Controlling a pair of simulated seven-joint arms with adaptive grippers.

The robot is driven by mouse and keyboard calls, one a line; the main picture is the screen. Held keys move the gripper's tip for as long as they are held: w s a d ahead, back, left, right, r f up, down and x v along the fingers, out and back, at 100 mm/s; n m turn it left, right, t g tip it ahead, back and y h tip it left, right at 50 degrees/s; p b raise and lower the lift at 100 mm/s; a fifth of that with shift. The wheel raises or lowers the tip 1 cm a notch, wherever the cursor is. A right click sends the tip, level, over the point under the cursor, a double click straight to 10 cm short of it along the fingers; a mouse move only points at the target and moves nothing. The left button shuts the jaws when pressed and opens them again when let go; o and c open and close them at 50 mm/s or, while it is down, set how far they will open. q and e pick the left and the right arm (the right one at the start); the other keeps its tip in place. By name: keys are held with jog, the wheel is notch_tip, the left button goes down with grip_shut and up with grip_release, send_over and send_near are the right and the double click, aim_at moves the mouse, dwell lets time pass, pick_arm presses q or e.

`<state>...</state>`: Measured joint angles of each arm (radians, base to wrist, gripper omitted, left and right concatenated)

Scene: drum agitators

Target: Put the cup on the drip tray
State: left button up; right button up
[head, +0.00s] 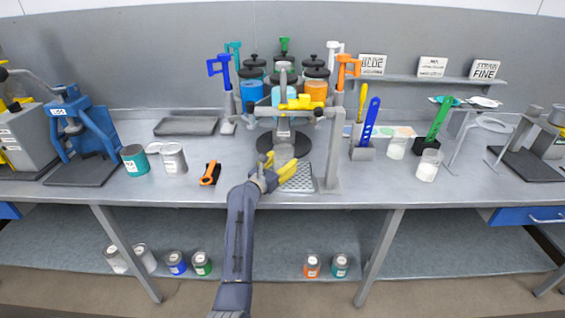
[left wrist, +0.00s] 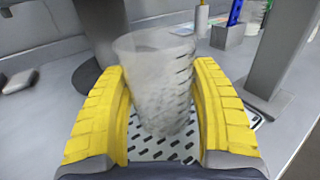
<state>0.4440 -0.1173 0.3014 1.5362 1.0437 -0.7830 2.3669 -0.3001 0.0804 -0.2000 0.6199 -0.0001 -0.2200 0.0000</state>
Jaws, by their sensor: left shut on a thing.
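My left gripper (head: 277,171) has yellow fingers and is at the front middle of the bench. It is shut on a clear, see-through cup (head: 284,152), which also shows upright between the fingers in the left wrist view (left wrist: 157,70). The drip tray (head: 302,182) is a slotted metal plate just right of the gripper. In the left wrist view the drip tray (left wrist: 150,149) shows below and around the cup's base. I cannot tell whether the cup touches it. My right gripper is in neither view.
A grey post (head: 334,150) stands close right of the drip tray. A dark round base (head: 265,142) is behind the cup. A holder with a blue scraper (head: 370,122) stands to the right.

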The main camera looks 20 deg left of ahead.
pick_arm(q)
jog(key=shift+f, duration=0.15)
jog(key=o, duration=1)
jog(key=shift+c, duration=0.2)
jog(key=v, duration=1.2)
jog(key=shift+a, duration=0.1)
